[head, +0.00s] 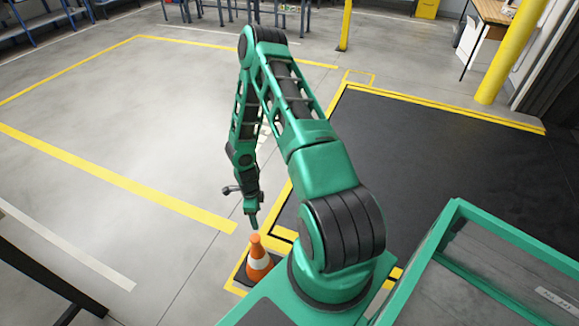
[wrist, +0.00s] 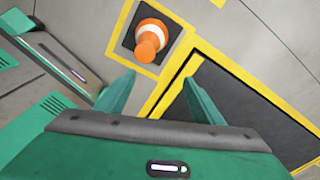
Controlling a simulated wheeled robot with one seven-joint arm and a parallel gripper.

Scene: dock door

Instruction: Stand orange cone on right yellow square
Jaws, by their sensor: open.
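The orange cone (head: 258,262) stands upright on its dark base, with a white band around it. It stands inside a small yellow-outlined square (head: 237,266) at the near corner of the black dock plate. In the wrist view, the cone (wrist: 148,42) is seen from above, its tip toward my gripper, with the yellow outline (wrist: 117,32) around its base. My gripper (head: 252,220) points down just above the cone's tip, apart from it. In the wrist view, my gripper (wrist: 160,88) is open and empty. Another small yellow-outlined square (head: 362,71) lies at the plate's far corner, to the right, empty.
The black dock plate (head: 450,150) has a yellow border. Yellow posts (head: 512,50) and (head: 346,25) rise beyond it. A wooden-topped desk (head: 492,12) stands at the upper right. A dark rail (head: 45,275) is at the lower left. The marked grey floor (head: 130,110) is clear.

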